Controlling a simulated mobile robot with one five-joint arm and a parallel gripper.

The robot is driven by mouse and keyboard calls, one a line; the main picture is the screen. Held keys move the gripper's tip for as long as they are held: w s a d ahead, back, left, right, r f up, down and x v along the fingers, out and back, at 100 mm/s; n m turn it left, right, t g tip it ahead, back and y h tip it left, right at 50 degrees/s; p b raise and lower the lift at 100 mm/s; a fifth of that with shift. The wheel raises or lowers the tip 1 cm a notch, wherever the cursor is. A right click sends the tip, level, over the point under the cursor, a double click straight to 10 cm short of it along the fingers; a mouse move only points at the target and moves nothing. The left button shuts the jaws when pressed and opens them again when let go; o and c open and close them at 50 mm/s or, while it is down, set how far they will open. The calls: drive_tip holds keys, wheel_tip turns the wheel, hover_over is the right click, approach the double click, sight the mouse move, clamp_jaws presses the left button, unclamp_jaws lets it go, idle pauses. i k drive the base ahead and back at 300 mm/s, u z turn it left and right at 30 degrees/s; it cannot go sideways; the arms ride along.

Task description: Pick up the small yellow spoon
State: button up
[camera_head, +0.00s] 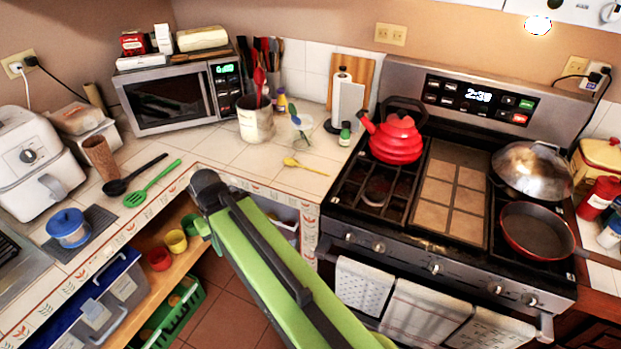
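The small yellow spoon (305,166) lies flat on the white tiled counter (235,165), left of the stove and in front of the clear utensil holder. Its bowl points left and its handle runs to the right. Nothing touches or covers it. My green and black arm reaches up from the bottom middle, and its dark joint stands near the counter's front edge, left of and nearer than the spoon. I cannot make out my gripper's fingers in this view.
The stove (440,250) with a red kettle (395,138) stands to the right. A utensil crock (255,120) and microwave (180,98) stand behind. A black ladle (132,176) and green slotted spatula (152,184) lie to the left. The counter around the spoon is mostly clear.

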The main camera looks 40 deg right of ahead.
sight(290, 162)
drive_tip(key=u, duration=0.25)
drive_tip(key=i, duration=1)
drive_tip(key=u, duration=0.05)
